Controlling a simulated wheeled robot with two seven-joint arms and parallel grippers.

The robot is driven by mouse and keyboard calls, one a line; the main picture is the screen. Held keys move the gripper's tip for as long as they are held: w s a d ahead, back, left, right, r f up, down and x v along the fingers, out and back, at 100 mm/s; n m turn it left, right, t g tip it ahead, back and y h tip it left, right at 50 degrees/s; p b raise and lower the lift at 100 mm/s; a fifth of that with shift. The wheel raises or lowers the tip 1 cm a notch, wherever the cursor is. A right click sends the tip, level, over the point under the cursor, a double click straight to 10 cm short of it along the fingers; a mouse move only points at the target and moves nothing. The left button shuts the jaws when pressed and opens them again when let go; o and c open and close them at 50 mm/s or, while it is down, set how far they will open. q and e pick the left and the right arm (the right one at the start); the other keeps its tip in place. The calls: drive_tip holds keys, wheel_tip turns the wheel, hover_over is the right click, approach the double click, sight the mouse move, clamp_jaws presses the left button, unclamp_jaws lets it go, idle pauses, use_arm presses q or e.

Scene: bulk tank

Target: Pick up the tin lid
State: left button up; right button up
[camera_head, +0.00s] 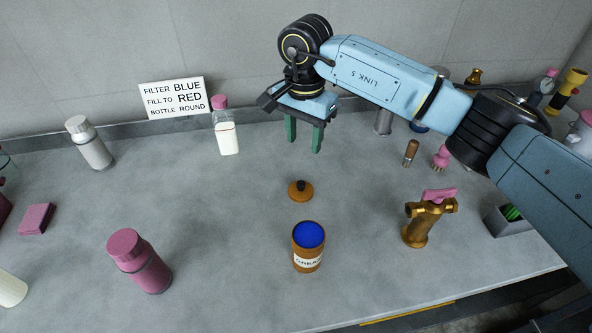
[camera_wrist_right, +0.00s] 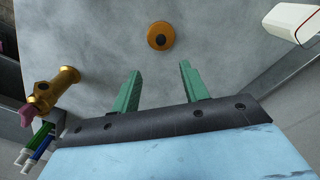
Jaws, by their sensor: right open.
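The tin lid (camera_head: 300,190) is a round orange-brown disc with a dark knob, lying on the grey counter near its middle. It also shows in the right wrist view (camera_wrist_right: 160,36), beyond the fingertips. The tin (camera_head: 308,252), brown with a pale label and blue inside, stands open in front of the lid. My right gripper (camera_head: 304,148) has green fingers, open and empty, pointing down above the counter behind the lid. The fingers also show apart in the right wrist view (camera_wrist_right: 160,75). My left gripper is not in view.
A brass valve with a pink handle (camera_head: 424,218) stands right of the tin. A pink bottle (camera_head: 140,262) stands at the front left, and a clear bottle with a pink cap (camera_head: 226,135) at the back. The counter around the lid is clear.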

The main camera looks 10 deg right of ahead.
wheel_tip(320, 180, down, 2)
drive_tip(key=w, duration=0.1)
hover_over(301, 183)
drive_tip(key=f, duration=0.5)
drive_tip(key=shift+w+d+f+b, duration=0.2)
drive_tip(key=shift+w+f+b, duration=0.05)
drive_tip(key=shift+f+b, duration=0.05)
drive_tip(key=shift+f, duration=0.45)
drive_tip(key=f, duration=0.5)
drive_tip(key=shift+s+a, duration=0.2)
drive_tip(key=shift+s, duration=0.05)
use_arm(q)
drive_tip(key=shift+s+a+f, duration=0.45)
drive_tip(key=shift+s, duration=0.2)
use_arm(e)
drive_tip(key=shift+c, duration=0.5)
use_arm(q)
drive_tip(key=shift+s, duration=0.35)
use_arm(e)
drive_tip(key=shift+r, duration=0.1)
clamp_jaws()
